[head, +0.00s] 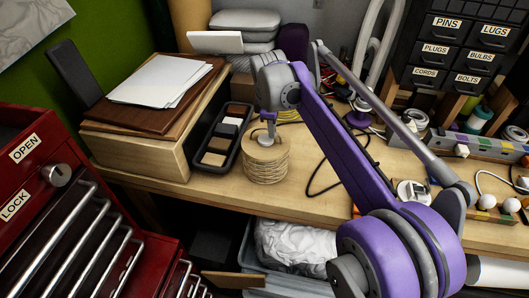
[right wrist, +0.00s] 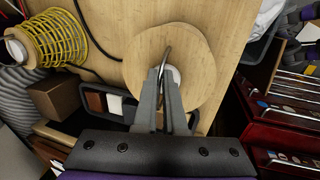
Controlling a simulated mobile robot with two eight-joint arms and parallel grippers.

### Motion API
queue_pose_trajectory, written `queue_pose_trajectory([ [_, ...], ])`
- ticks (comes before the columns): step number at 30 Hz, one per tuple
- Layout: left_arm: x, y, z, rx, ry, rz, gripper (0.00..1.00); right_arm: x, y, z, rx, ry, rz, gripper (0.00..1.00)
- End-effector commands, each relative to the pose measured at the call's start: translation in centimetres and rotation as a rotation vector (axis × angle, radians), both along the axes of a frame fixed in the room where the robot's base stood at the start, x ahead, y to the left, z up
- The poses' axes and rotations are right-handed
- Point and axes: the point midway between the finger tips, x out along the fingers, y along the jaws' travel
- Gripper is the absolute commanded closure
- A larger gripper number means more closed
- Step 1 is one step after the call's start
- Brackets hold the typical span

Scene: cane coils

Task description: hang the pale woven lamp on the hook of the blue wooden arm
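The pale woven lamp (head: 265,162) is a squat, round stack of cane coils with a flat light top. It is upright at the front edge of the wooden bench, just right of the dark tray. My right gripper (head: 267,122) points down at its top centre. In the right wrist view the lamp (right wrist: 200,62) shows as a pale disc, and my right fingers (right wrist: 162,78) are close together on the thin metal loop rising from it. I cannot tell whether its base touches the bench. My left gripper is not in view. I see no blue wooden arm with a hook.
A dark divided tray (head: 194,142) and a wooden box with papers (head: 160,80) stand left of the lamp. A red tool cabinet (head: 45,190) is at front left. Labelled drawers (head: 463,45) stand back right. A bin (head: 250,258) with white wrapping sits below the edge.

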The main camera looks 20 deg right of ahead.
Motion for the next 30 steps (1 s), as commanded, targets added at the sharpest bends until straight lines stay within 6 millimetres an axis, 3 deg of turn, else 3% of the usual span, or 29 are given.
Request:
queue_pose_trajectory([
  [13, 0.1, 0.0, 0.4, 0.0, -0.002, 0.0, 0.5, 0.0, 0.0, 0.5, -0.001, 0.001, 0.001, 1.0],
  [30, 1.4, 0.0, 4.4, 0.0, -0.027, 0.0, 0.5, 0.1, 0.0, 5.1, 0.0, -0.002, 0.0, 1.0],
])
